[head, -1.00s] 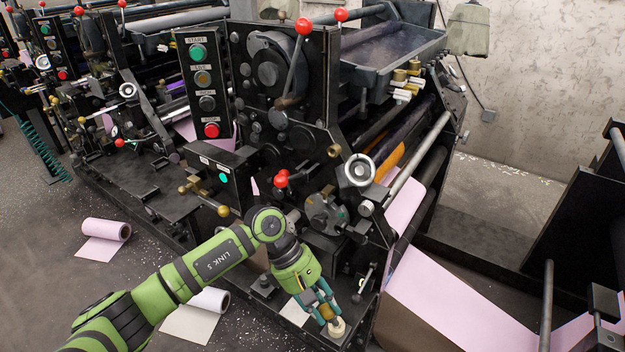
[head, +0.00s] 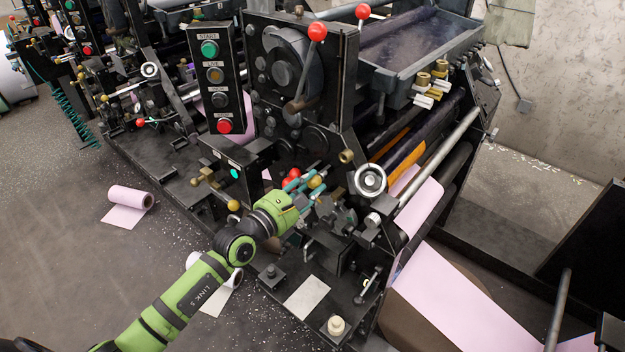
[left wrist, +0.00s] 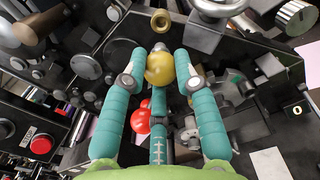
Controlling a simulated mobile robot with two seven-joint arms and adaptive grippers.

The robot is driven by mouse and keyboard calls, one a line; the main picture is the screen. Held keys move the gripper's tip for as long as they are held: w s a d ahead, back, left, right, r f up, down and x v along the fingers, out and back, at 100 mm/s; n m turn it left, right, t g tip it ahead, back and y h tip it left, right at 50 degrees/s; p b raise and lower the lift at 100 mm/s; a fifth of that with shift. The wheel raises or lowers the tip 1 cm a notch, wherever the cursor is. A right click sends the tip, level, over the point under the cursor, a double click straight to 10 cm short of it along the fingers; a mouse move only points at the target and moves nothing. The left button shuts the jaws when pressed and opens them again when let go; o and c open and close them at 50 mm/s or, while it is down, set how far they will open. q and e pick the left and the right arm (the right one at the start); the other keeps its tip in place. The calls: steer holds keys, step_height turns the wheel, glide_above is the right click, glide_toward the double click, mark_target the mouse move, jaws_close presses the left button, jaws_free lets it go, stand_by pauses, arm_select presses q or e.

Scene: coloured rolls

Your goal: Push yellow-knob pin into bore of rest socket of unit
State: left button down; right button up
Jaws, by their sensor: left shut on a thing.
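My left gripper (head: 312,182) has teal fingers and is shut on the yellow knob (head: 316,182) of the pin. In the left wrist view the knob (left wrist: 160,69) sits between both fingertips (left wrist: 160,76). A short pale piece of the pin shows just beyond it; the rest is hidden. A brass-rimmed bore (head: 346,156) is in the dark side plate, up and right of the knob. In the left wrist view the bore (left wrist: 160,20) lies straight beyond the knob, with a gap between them. A cream round socket (head: 336,326) stands empty-topped on the low front ledge. My right gripper is not in view.
Red lever knobs (left wrist: 142,118) lie close beneath my left fingers. A silver handwheel (head: 370,180) is right of the bore. A control post with buttons (head: 217,80) stands to the left. The front ledge around a pale sheet (head: 306,297) is mostly open.

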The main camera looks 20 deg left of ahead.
mark_target(326, 172)
arm_select(q)
steer(key=shift+s, duration=0.2)
steer(key=shift+b+x, duration=0.5)
steer(key=shift+x, duration=0.7)
steer(key=shift+b+x, duration=0.4)
steer(key=shift+x, duration=1)
steer(key=shift+w+d, duration=0.1)
steer(key=shift+w, duration=0.2)
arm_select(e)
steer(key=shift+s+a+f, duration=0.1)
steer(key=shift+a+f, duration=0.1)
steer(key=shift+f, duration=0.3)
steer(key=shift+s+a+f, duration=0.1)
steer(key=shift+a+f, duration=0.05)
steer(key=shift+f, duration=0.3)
arm_select(q)
steer(key=shift+w, duration=0.2)
steer(key=shift+w+d, duration=0.2)
steer(key=shift+w, duration=0.2)
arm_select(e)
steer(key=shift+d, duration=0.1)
arm_select(q)
steer(key=shift+x, duration=0.9)
